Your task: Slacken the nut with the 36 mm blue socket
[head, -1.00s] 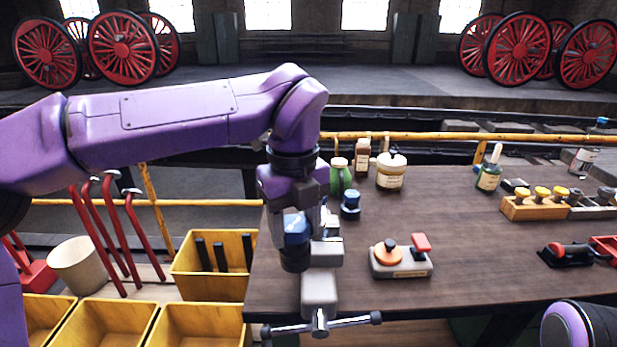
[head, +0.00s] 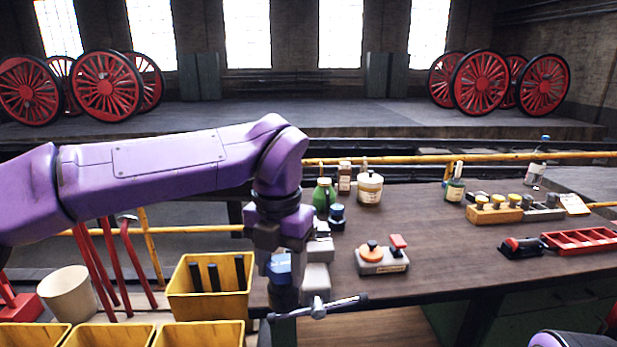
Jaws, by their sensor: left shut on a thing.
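My left gripper (head: 281,250) points down beside the grey vice (head: 316,279) at the near left corner of the bench. It is shut on a blue-banded, dark socket-like piece (head: 280,268), whose lower dark part hangs beside the vice. I cannot read a size on it. Another dark piece with a blue top (head: 337,213) stands on the bench behind the vice. I cannot make out the nut; the gripper and vice may hide it. My right arm shows only as a link at the lower right corner, and its gripper is out of view.
A grey box with orange and red knobs (head: 382,260) sits right of the vice. Bottles and a jar (head: 369,189) stand behind. A wooden rack (head: 494,214) and red tray (head: 580,242) are at right. Yellow bins (head: 209,306) stand left. The bench middle (head: 450,255) is clear.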

